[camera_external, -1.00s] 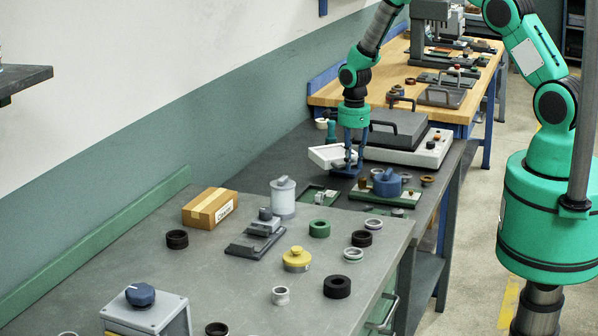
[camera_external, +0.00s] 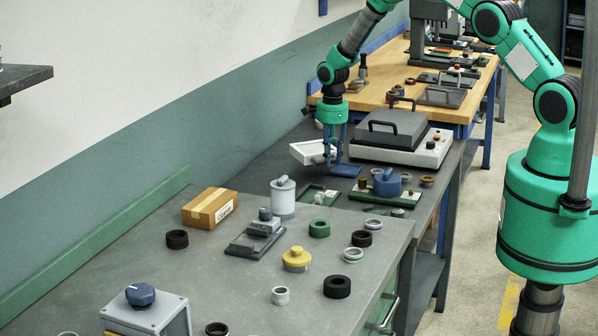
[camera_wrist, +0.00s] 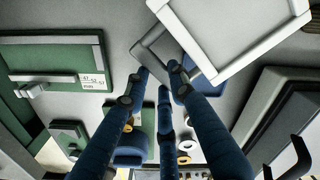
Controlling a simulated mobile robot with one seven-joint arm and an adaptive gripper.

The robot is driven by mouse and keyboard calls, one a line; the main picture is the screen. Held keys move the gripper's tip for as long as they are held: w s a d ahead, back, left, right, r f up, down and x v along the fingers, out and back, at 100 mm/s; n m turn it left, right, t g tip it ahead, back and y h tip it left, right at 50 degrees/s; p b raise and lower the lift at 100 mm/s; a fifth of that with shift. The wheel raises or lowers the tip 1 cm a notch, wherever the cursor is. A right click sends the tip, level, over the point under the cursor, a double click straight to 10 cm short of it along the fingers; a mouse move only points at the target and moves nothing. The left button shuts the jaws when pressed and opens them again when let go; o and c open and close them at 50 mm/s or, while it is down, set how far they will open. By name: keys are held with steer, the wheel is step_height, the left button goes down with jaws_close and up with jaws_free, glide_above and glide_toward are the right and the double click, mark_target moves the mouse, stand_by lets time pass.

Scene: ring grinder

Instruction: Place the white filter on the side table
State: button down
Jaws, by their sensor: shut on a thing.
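The white filter (camera_external: 308,152) is a square white frame with a pale panel, over the dark table at the wall side. In the wrist view the white filter (camera_wrist: 243,30) fills the top right, with a grey loop handle on its near corner. My gripper (camera_external: 333,168) points down at the filter's right side. In the wrist view my gripper (camera_wrist: 165,72) has its blue fingers shut on that handle. The filter looks slightly tilted; I cannot tell whether it touches the tabletop. The dark side table (camera_external: 262,170) stretches under it.
A grey-lidded white machine (camera_external: 400,140) stands right of the gripper. A flat blue pad (camera_external: 346,171) lies beside the fingers. A green board with a blue knob (camera_external: 388,184) and a green tray (camera_external: 318,195) lie nearer. A grey bench (camera_external: 200,280) with several rings fills the front.

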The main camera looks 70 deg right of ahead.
mark_target(315, 153)
steer(key=w+d, duration=0.1)
steer(key=w, duration=0.1)
steer(key=w+d, duration=0.1)
steer(key=w, duration=0.3)
steer(key=shift+w+d+f, duration=0.3)
steer(key=shift+w+d, duration=0.1)
steer(key=shift+f, duration=1.75)
steer(key=c, duration=1.5)
jaws_free()
steer(key=shift+s+f, duration=0.1)
steer(key=shift+f, duration=0.05)
steer(key=shift+o, duration=0.2)
steer(key=shift+a+r, duration=0.1)
steer(key=shift+r, duration=6)
